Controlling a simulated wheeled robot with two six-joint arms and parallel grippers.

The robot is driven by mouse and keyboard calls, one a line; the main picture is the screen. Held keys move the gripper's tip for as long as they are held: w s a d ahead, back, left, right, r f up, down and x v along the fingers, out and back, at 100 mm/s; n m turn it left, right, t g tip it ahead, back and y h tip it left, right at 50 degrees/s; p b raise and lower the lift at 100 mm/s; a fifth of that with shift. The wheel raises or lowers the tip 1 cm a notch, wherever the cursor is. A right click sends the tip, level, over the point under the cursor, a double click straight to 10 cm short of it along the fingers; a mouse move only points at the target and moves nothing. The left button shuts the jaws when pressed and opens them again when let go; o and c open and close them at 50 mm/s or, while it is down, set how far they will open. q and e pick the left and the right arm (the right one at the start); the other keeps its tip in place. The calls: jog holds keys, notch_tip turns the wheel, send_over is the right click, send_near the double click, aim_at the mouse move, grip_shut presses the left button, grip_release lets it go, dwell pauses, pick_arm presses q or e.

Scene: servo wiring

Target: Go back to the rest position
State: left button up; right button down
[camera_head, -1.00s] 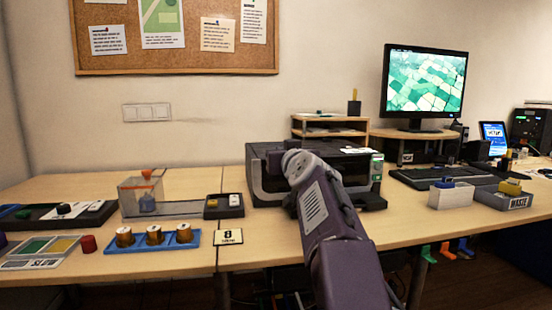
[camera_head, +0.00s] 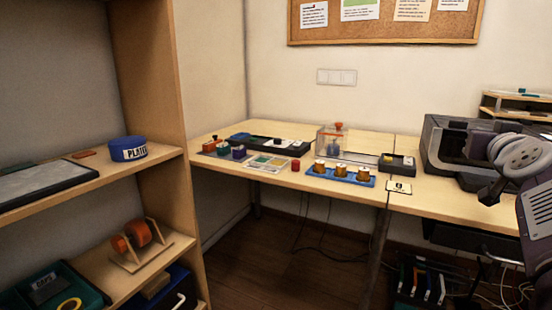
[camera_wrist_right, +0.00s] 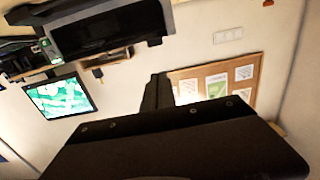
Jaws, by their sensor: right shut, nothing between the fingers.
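My right arm comes in at the right edge of the head view. Its gripper (camera_head: 490,193) is the dark tip pointing down to the left, in front of the black printer-like machine (camera_head: 447,150) and above the table's front edge. In the right wrist view the dark fingers (camera_wrist_right: 157,92) stand together as one narrow upright shape, shut with nothing between them. That view is tilted and shows the wall, the monitor (camera_wrist_right: 59,97) and the cork board (camera_wrist_right: 252,68). My left gripper is in neither view.
A wooden shelf (camera_head: 152,95) stands close on the left, holding a blue round container (camera_head: 128,149) and an orange roll on a stand. The table (camera_head: 228,180) carries a blue tray (camera_head: 318,172) with three copper-coloured pieces and a clear box (camera_head: 331,140). The floor (camera_head: 270,255) between shelf and table is clear.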

jog(key=w+a+f+n+g+y+p, duration=0.1)
jog(key=w+a+f+n+y+p, duration=0.2)
jog(key=a, duration=0.4)
jog(key=w+a+f+n+y+p, duration=0.1)
jog(key=w+a+f+y+p, duration=0.3)
jog(key=a, duration=0.3)
jog(key=s+a+f+n+g+y+p, duration=0.25)
jog(key=a+f+g, duration=0.25)
jog(key=a+f, duration=0.8)
jog(key=s+f+m+g+h+p, duration=0.15)
jog(key=s+f+g, duration=0.75)
jog(key=s+f, duration=1.3)
notch_tip(320, 180, up, 40)
jog(key=s+p, duration=0.1)
jog(key=p, duration=3.7)
jog(key=shift+a+r+t, duration=0.15)
jog(key=shift+a+t, duration=0.15)
jog(key=shift+a, duration=0.05)
